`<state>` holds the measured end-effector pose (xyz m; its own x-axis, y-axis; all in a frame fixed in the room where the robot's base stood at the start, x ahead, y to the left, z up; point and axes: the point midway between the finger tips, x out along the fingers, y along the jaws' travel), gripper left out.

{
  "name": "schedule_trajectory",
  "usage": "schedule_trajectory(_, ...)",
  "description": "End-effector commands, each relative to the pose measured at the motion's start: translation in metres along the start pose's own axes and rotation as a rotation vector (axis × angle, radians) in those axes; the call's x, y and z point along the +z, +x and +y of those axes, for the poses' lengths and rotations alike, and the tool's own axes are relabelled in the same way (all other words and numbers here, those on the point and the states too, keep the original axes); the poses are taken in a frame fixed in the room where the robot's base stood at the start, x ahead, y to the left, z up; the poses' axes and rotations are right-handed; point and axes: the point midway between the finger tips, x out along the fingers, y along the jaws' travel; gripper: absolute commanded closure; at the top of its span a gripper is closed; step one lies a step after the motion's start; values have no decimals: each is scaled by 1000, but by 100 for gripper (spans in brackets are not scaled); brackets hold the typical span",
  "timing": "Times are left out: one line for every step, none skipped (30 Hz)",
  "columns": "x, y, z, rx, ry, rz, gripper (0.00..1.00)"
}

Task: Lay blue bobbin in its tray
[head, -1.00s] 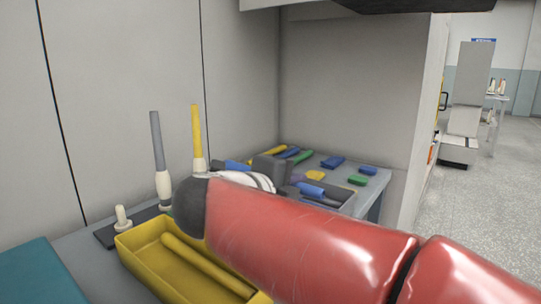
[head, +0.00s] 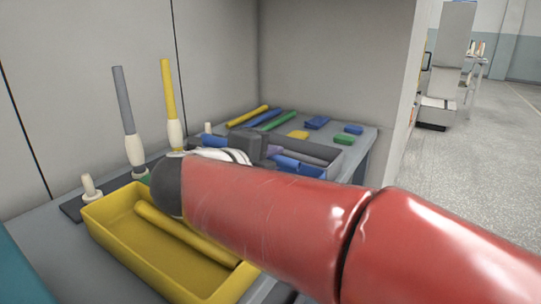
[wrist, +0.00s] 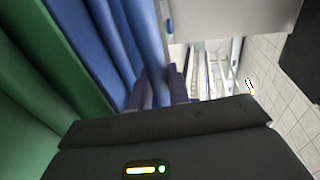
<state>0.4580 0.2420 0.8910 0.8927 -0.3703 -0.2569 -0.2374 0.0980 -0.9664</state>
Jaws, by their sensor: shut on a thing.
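My gripper (head: 273,152) is beyond my red forearm in the head view, low over the far part of the table. Its purplish fingers also show in the wrist view (wrist: 163,88).
A yellow tray (head: 115,235) with a yellow rod (head: 185,235) stands in front. Upright grey (head: 125,100) and yellow (head: 168,90) rods stand behind it. Several coloured pieces, including a blue block (head: 317,122), lie at the back. A grey wall (head: 340,60) bounds the right.

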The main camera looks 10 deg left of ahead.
Motion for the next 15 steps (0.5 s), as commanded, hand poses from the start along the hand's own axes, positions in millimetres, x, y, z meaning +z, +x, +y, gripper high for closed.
schedule_trajectory(0, 0, 0, 0, 0, 0, 100)
schedule_trajectory(0, 0, 0, 0, 0, 0, 100)
schedule_trajectory(0, 0, 0, 0, 0, 0, 100)
schedule_trajectory(0, 0, 0, 0, 0, 0, 100)
schedule_trajectory(0, 0, 0, 0, 0, 0, 100)
schedule_trajectory(0, 0, 0, 0, 0, 0, 100)
schedule_trajectory(0, 0, 0, 0, 0, 0, 78)
schedule_trajectory(0, 0, 0, 0, 0, 0, 74)
schedule_trajectory(0, 0, 0, 0, 0, 0, 69)
schedule_trajectory(0, 0, 0, 0, 0, 0, 65)
schedule_trajectory(0, 0, 0, 0, 0, 0, 61)
schedule_trajectory(0, 0, 0, 0, 0, 0, 57)
schedule_trajectory(0, 0, 0, 0, 0, 0, 57)
schedule_trajectory(0, 0, 0, 0, 0, 0, 57)
schedule_trajectory(0, 0, 0, 0, 0, 0, 57)
